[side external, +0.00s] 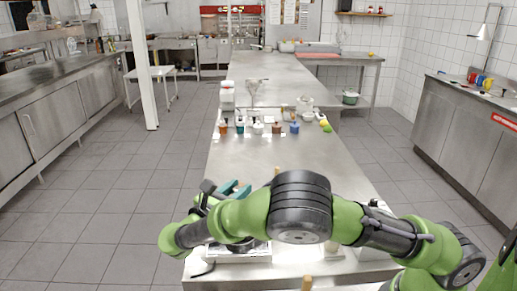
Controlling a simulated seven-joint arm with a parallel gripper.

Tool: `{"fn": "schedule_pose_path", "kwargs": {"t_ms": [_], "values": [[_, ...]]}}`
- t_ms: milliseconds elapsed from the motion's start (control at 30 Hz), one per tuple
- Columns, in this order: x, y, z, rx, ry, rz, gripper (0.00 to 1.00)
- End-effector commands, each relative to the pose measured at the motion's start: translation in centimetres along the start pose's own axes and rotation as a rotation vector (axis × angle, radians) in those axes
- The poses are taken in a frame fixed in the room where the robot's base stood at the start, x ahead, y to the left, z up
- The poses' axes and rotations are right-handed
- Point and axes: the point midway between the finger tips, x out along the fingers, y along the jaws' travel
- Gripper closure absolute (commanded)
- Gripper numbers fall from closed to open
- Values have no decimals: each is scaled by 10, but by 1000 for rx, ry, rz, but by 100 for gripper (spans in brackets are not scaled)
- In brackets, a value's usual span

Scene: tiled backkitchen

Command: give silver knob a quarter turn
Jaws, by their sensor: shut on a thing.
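I cannot make out the silver knob; my green and black arm covers much of the near end of the steel table. A flat white appliance (226,257) with a dark round part (243,245) on top shows partly below my arm. My gripper's fingers are hidden behind my own arm, so their hold cannot be seen.
The steel table (285,160) is clear in its middle. Several small bottles and jars (258,128) stand in a row farther back, with green and yellow round things (326,126) at their right. Teal pieces (235,188) show just behind my arm. Tiled floor lies on both sides.

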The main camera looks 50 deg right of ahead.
Motion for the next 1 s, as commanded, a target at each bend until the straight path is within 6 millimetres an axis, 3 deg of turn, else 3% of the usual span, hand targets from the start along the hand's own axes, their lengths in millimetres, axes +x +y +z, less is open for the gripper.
{"fn": "schedule_pose_path", "kwargs": {"t_ms": [400,1000], "values": [[0,2,-1,5,-4,-379,99],[0,1,0,3,-5,-601,99]]}}
